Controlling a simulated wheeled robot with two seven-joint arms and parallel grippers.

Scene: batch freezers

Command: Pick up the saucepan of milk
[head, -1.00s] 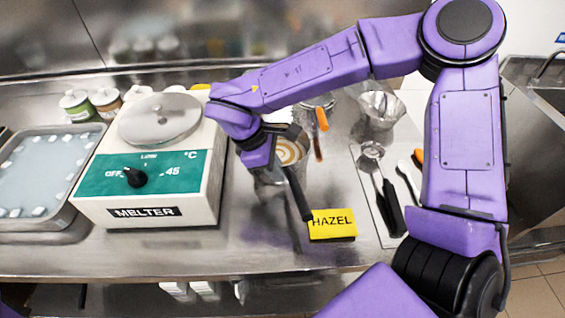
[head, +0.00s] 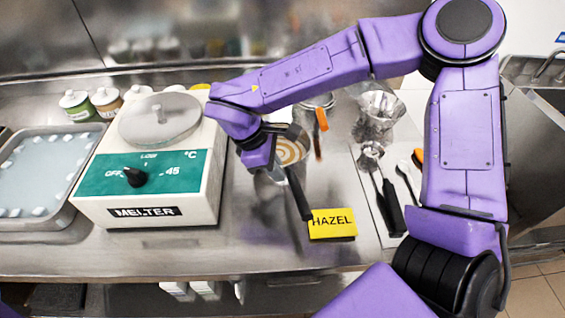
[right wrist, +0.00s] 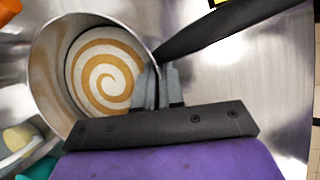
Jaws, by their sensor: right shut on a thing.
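The saucepan of milk (head: 306,147) is a steel pan with a tan and white swirl inside and a long black handle (head: 299,194). It stands out right of the melter, partly hidden behind my right gripper (head: 280,135). In the right wrist view the pan (right wrist: 45,72) fills the left side. My right gripper (right wrist: 163,88) is shut on the saucepan where the handle meets the rim. The handle runs to the upper right there. I cannot tell whether the pan's base touches the counter. My left gripper is not in view.
The white and green melter (head: 150,205) stands close to the left. A yellow HAZEL block (head: 332,224) lies by the handle's end. A mat with utensils (head: 370,205) and a glass vessel (head: 378,108) are to the right. The front counter strip is clear.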

